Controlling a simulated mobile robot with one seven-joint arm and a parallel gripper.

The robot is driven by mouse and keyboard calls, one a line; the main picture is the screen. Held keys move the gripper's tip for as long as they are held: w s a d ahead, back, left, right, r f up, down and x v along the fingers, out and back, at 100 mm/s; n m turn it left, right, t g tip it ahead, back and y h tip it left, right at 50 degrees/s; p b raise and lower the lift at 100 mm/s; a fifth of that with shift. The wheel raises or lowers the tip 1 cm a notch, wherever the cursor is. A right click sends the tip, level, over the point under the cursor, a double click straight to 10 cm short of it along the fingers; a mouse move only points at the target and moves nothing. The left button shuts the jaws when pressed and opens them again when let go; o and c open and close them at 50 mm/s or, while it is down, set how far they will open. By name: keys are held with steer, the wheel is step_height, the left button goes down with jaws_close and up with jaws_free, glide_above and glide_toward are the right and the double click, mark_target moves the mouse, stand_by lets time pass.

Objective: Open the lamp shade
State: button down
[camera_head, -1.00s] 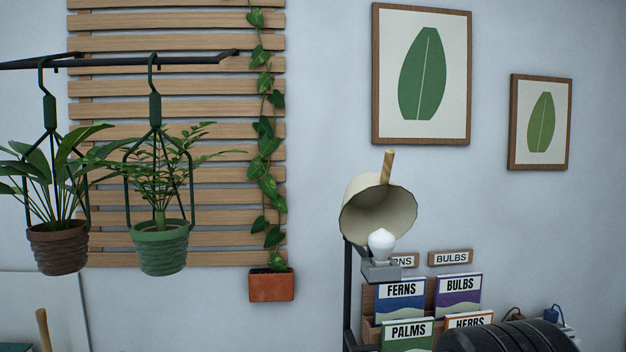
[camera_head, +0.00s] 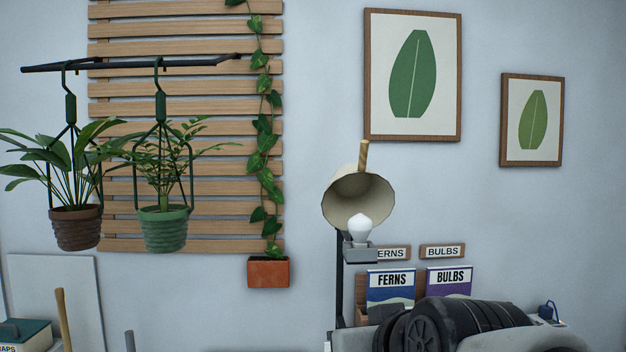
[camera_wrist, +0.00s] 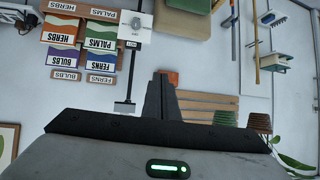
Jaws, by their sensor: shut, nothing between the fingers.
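The lamp shade (camera_head: 340,206) is a cream cone in the head view, tilted with its open side facing down and toward me. A wooden handle (camera_head: 363,156) sticks up from its top. The white bulb (camera_head: 360,228) shows below the shade on a grey socket block (camera_head: 360,253) at the top of a dark post. My gripper (camera_wrist: 160,82) shows in the wrist view as dark fingers, shut and empty. It is outside the head view, where only my arm shows at the lower right. I cannot pick out the shade in the wrist view.
Seed packets, including ferns (camera_head: 390,284) and bulbs (camera_head: 449,280), stand behind the lamp. Two hanging pots (camera_head: 75,229) (camera_head: 164,230) and an orange wall pot (camera_head: 268,273) are to the left. Bare wall lies between the orange pot and the lamp.

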steer(key=w+a+r+t+b, duration=0.2)
steer(key=w+r+t+b, duration=0.2)
steer(key=w+r+t, duration=0.5)
steer(key=m+t+h+b, duration=0.2)
steer(key=m+h, duration=0.3)
steer(key=h, duration=0.2)
glide_toward(363, 155)
steer(key=x, duration=0.2)
steer(key=p+x, duration=0.1)
steer(key=x, duration=0.1)
steer(key=p+x, duration=0.1)
steer(key=x, duration=0.1)
steer(key=shift+w+d+f, duration=0.1)
steer(key=shift+w+f, duration=0.2)
steer(key=shift+w, duration=0.1)
steer(key=shift+w+r+p, duration=0.15)
steer(key=shift+r+p, duration=0.35)
steer(key=shift+p, duration=0.5)
steer(key=shift+n+g+y, duration=0.3)
steer(key=shift+g, duration=0.2)
steer(key=w+p, duration=0.1)
steer(key=w+r+p, duration=0.1)
steer(key=w+p, duration=0.1)
steer(key=w+r+p, duration=0.1)
steer(key=shift+w+r+p, duration=0.15)
steer(key=shift+w+p, duration=0.1)
steer(key=shift+p, duration=0.15)
steer(key=shift+s, duration=0.1)
